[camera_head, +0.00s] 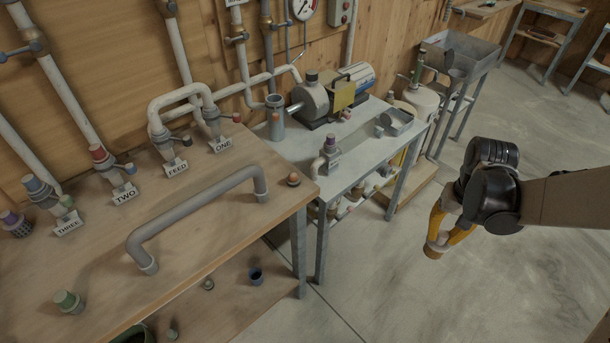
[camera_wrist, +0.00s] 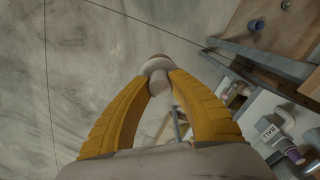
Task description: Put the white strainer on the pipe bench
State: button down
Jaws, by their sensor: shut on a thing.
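My gripper (camera_head: 438,240) is over the floor to the right of the benches, pointing down, with its yellow fingers closed. In the wrist view the fingertips (camera_wrist: 160,80) are shut on a small pale piece, which I take as the white strainer (camera_wrist: 157,66). The fingers hide part of it, and its far end looks brownish. The pipe bench (camera_head: 225,222) is the wooden-topped bench at the left in the head view, well apart from my gripper. It bears a grey bent pipe (camera_head: 195,218) and valve stubs labelled ONE, TWO, THREE and FEED.
A grey metal table (camera_head: 345,152) with a pump (camera_head: 325,98) stands between the pipe bench and my arm. A metal sink stand (camera_head: 470,55) is behind. Small caps lie on the bench, including an orange-topped one (camera_head: 293,180) near its right edge. The floor around my gripper is clear.

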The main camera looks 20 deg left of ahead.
aim_at(154, 215)
jog(key=k+u, duration=0.1)
jog(key=u, duration=0.35)
jog(key=k+u, duration=0.1)
jog(key=u, duration=0.3)
jog(key=k+j+u, duration=0.1)
jog(key=u, duration=0.35)
